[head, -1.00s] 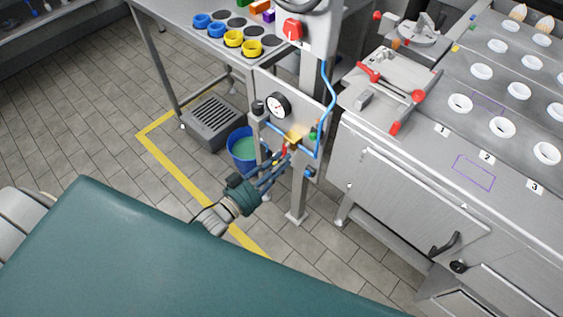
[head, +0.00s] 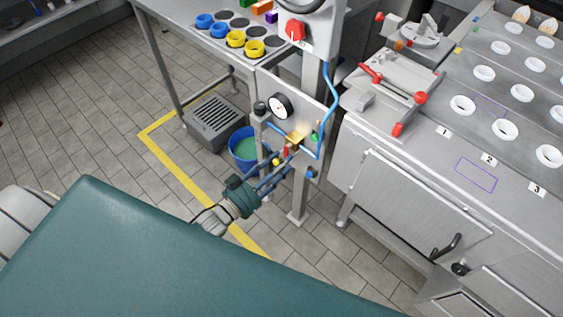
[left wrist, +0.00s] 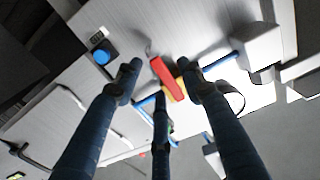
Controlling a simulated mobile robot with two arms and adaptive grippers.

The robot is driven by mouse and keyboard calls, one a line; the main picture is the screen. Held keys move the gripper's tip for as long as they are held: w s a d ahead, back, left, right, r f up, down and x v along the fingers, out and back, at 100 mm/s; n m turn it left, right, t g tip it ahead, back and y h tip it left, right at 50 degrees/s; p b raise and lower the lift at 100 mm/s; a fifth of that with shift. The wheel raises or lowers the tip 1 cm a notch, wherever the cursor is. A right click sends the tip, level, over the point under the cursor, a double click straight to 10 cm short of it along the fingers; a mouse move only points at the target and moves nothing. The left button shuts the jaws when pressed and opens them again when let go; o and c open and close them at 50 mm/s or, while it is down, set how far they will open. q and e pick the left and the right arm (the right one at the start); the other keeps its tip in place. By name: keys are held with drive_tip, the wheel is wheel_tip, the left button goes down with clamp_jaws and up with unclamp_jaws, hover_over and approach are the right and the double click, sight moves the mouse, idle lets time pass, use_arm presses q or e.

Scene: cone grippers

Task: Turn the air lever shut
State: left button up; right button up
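The red air lever (head: 286,151) sits at a brass valve (head: 295,138) on the grey post panel, joined to blue air tubing. In the left wrist view the lever (left wrist: 167,78) slants between the fingertips, with the valve's yellow body (left wrist: 181,88) behind it. My left gripper (head: 279,162) is at the lever, its dark blue fingers pointing at the panel. In the left wrist view the gripper (left wrist: 160,72) has its fingers spread, two on either side of the lever and one below. I cannot tell whether any finger touches it. My right gripper is not in view.
A pressure gauge (head: 280,106) is on the panel above the valve. A blue bucket (head: 243,147) stands on the floor left of the post, beside a grey grated box (head: 215,121). A steel counter (head: 400,195) is close on the right. Open tiled floor lies left.

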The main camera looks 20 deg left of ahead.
use_arm(q)
drive_tip(key=v, duration=1.1)
drive_tip(key=shift+s, duration=0.2)
drive_tip(key=shift+a, duration=0.1)
drive_tip(key=s+a+f+n+g+y, duration=0.15)
drive_tip(key=s+f+g, duration=0.3)
drive_tip(key=f, duration=0.85)
drive_tip(key=s+a+f+g+y, duration=0.25)
drive_tip(key=s+f, duration=0.35)
drive_tip(key=f, duration=0.8)
drive_tip(key=s+d+f+g, duration=0.1)
drive_tip(key=s+f+g, duration=0.2)
drive_tip(key=s, duration=0.4)
drive_tip(key=s+d+f+g+y, duration=0.1)
drive_tip(key=s+d+f+g, duration=0.1)
drive_tip(key=s+f, duration=0.3)
drive_tip(key=s+d+f+g+y, duration=0.1)
drive_tip(key=s+f+g, duration=0.3)
drive_tip(key=s, duration=0.5)
drive_tip(key=shift+s+d+f, duration=0.4)
drive_tip(key=shift+f, duration=0.05)
drive_tip(key=shift+c, duration=0.2)
